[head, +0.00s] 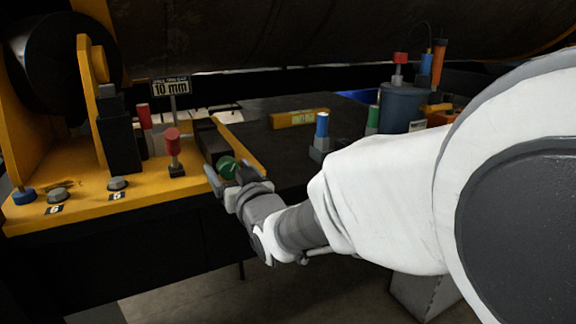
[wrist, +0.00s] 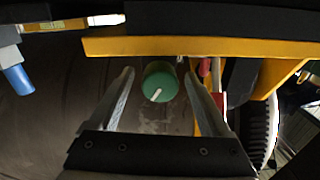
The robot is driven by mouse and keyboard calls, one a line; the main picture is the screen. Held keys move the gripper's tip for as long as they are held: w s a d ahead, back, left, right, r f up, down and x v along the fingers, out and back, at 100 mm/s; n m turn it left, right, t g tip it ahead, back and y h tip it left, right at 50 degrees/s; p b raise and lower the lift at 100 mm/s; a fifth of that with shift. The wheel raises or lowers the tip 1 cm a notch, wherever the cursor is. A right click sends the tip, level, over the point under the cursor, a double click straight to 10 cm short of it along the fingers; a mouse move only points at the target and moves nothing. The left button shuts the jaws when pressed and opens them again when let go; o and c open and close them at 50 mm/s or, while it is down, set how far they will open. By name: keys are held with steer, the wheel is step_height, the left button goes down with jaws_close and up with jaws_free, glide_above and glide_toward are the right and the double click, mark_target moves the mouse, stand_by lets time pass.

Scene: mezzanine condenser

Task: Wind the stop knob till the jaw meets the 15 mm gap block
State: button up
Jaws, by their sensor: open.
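The stop knob (head: 228,168) is green and round, at the front of the yellow bench frame. In the wrist view the knob (wrist: 161,82) shows a white pointer line slanting toward its lower left. My gripper (head: 225,177) is open at the knob; in the wrist view its fingers (wrist: 158,74) stand on either side, with narrow gaps visible. A dark block (head: 212,140) behind the knob may be the jaw. A sign (head: 170,88) above it reads 10 mm. I cannot tell which piece is the 15 mm gap block.
Red-topped pieces (head: 173,148) stand left of the knob on the yellow frame (head: 120,200). A yellow labelled bar (head: 300,117), a blue-topped piece (head: 321,132) and a grey canister (head: 402,106) are to the right. A large dark cylinder spans the back. Dark table between is mostly clear.

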jaws_close()
steer(key=b, duration=0.1)
steer(key=m+b, duration=0.1)
steer(key=b, duration=0.1)
steer(key=shift+f+m, duration=0.3)
steer(key=m+b, duration=0.2)
steer(key=b, duration=0.1)
steer(key=shift+r+m+b, duration=0.25)
steer(key=shift+m+b, duration=0.35)
steer(key=shift+b, duration=0.05)
jaws_free()
steer(key=shift+r+p, duration=0.1)
steer(key=shift+p, duration=0.35)
